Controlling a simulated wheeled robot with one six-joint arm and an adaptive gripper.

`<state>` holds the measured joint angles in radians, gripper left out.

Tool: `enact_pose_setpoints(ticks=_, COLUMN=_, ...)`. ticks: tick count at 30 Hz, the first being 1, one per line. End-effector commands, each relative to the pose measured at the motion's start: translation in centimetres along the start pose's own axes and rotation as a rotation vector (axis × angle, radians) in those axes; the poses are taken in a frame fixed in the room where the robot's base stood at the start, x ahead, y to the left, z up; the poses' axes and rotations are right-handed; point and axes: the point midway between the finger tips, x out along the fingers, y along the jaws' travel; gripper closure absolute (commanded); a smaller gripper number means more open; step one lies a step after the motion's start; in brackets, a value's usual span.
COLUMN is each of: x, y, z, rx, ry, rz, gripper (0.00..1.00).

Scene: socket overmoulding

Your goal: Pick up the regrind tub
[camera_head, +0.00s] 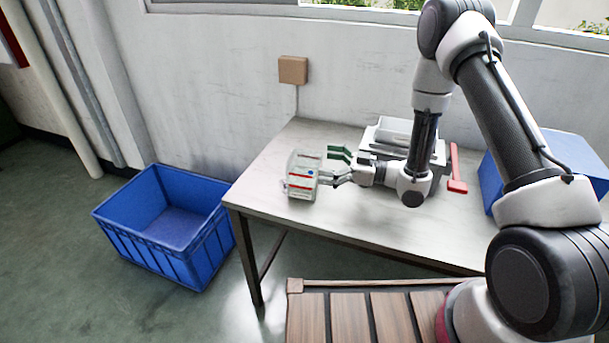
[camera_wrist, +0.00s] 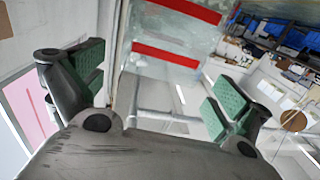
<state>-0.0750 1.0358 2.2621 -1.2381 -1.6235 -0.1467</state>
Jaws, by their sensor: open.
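The regrind tub appears to be the clear box with red stripes and a white label (camera_head: 303,176), standing near the left end of the table (camera_head: 262,193). In the wrist view its clear wall with red bands (camera_wrist: 178,55) fills the middle, just ahead of my gripper. My gripper (camera_head: 335,166) is to the right of the tub, level with its side. In the wrist view my gripper (camera_wrist: 155,90) is open, with green pads apart and the tub's wall between or just beyond them. I cannot tell whether either pad touches it.
A grey machine or fixture (camera_head: 385,137) and a red-handled item (camera_head: 455,170) stand behind and right of my arm. A blue bin (camera_head: 572,160) is at the right. An empty blue crate (camera_head: 150,240) is on the floor left of the table. The table's front is clear.

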Motion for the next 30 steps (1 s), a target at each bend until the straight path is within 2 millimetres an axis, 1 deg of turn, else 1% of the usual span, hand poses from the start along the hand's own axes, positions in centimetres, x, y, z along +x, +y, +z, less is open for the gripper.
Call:
enact_pose_setpoints(ticks=1, x=0.7, y=-0.1, z=0.0, rx=-0.001, ry=0.000, rz=-0.004, gripper=0.00)
enact_pose_setpoints(ticks=5, x=2.4, y=-0.1, z=0.1, rx=-0.002, ry=0.000, rz=-0.004, gripper=0.00)
enact_pose_setpoints(ticks=9, x=4.7, y=-0.1, z=0.2, rx=-0.002, ry=0.000, rz=-0.004, gripper=0.00)
enact_pose_setpoints(ticks=12, x=6.0, y=0.0, z=0.2, rx=-0.002, ry=0.000, rz=-0.003, gripper=0.00)
enact_pose_setpoints(ticks=15, x=6.5, y=0.0, z=0.2, rx=-0.001, ry=-0.001, rz=0.000, gripper=0.00)
enact_pose_setpoints(ticks=21, x=6.5, y=0.1, z=0.2, rx=-0.001, ry=-0.001, rz=0.000, gripper=0.00)
enact_pose_setpoints(ticks=29, x=6.5, y=0.1, z=0.2, rx=-0.001, ry=-0.001, rz=0.000, gripper=0.47)
enact_pose_setpoints(ticks=30, x=6.5, y=0.1, z=0.2, rx=-0.001, ry=-0.001, rz=0.000, gripper=0.55)
